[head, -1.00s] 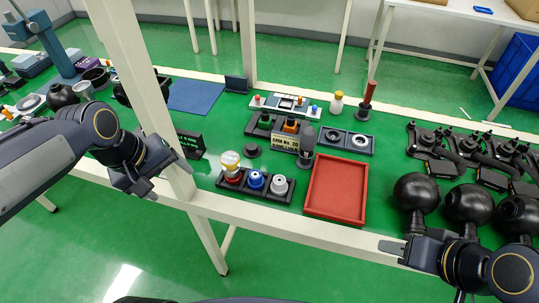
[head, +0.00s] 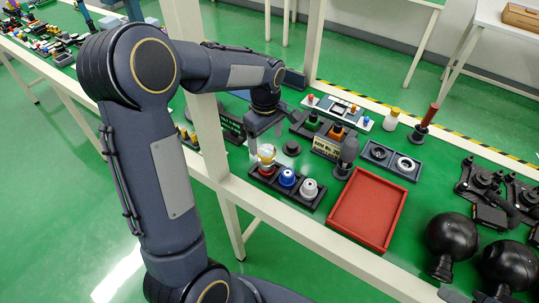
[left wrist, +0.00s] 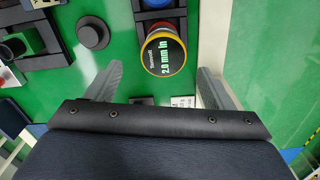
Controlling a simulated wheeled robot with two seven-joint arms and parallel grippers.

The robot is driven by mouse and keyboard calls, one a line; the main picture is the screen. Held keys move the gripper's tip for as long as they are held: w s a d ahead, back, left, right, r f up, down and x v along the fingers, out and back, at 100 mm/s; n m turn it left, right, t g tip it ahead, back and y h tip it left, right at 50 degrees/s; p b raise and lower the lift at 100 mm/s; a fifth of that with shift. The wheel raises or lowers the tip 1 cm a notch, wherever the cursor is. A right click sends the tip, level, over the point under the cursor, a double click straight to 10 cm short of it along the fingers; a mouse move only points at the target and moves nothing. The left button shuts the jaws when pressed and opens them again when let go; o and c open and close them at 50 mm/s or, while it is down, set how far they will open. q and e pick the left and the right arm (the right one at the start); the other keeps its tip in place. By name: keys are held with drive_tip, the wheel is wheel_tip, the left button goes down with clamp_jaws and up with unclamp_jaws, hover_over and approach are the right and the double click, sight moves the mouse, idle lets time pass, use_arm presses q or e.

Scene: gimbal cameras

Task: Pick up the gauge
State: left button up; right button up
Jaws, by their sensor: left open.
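The gauge (head: 266,153), with a yellow rim and a red lower part, stands at the left end of a black three-place holder (head: 306,200). In the left wrist view the gauge (left wrist: 163,52) shows its dark face with "2.0 mm in" lettering. My left gripper (head: 266,138) is open just above the gauge. In the left wrist view its two fingers lie apart on either side of the gauge, with visible gaps and no contact. A small part of my right gripper (head: 452,295) shows at the bottom edge; its jaws cannot be made out.
A blue piece (head: 287,177) and a white piece (head: 308,189) share the holder, close beside the gauge. A red tray (head: 368,208) lies to the right. A black round knob (head: 291,148) stands behind. A white upright post (head: 186,20) is near my left arm.

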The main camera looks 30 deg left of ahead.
sight(266, 150)
use_arm(q)
drive_tip(key=f, duration=0.5)
drive_tip(key=shift+s+d+f, duration=0.15)
drive_tip(key=shift+s+f, duration=0.05)
drive_tip(key=shift+f, duration=0.15)
drive_tip(key=c, duration=1.2)
drive_tip(key=shift+r, duration=0.15)
